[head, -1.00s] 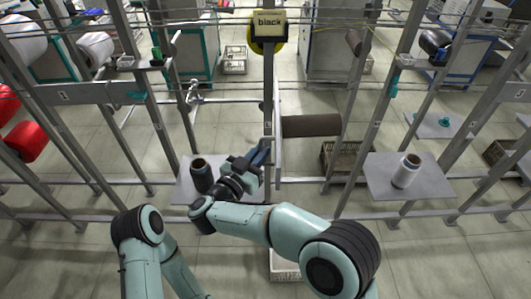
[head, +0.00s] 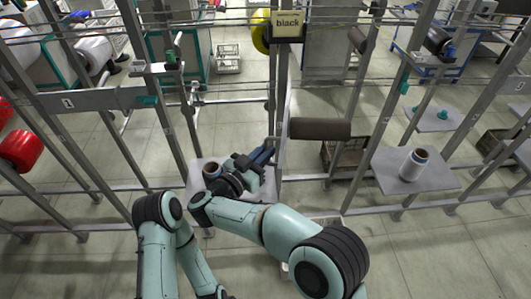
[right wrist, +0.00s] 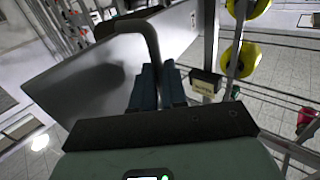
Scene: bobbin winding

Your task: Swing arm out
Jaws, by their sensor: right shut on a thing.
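The swing arm is a thin grey upright plate (head: 286,125) beside a post, with a dark brown roller (head: 320,128) sticking out to its right. In the right wrist view the plate (right wrist: 95,75) is broad and carries a bent dark handle (right wrist: 153,42). My right gripper (head: 268,152) is at the lower part of the plate; in the right wrist view its blue fingers (right wrist: 158,84) are shut on the handle. The exact contact is partly hidden by the fingers. My left arm is folded at the lower left, and its gripper is out of view.
A dark bobbin (head: 211,171) on a small shelf is close to my right wrist. Posts and rails surround the arm.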

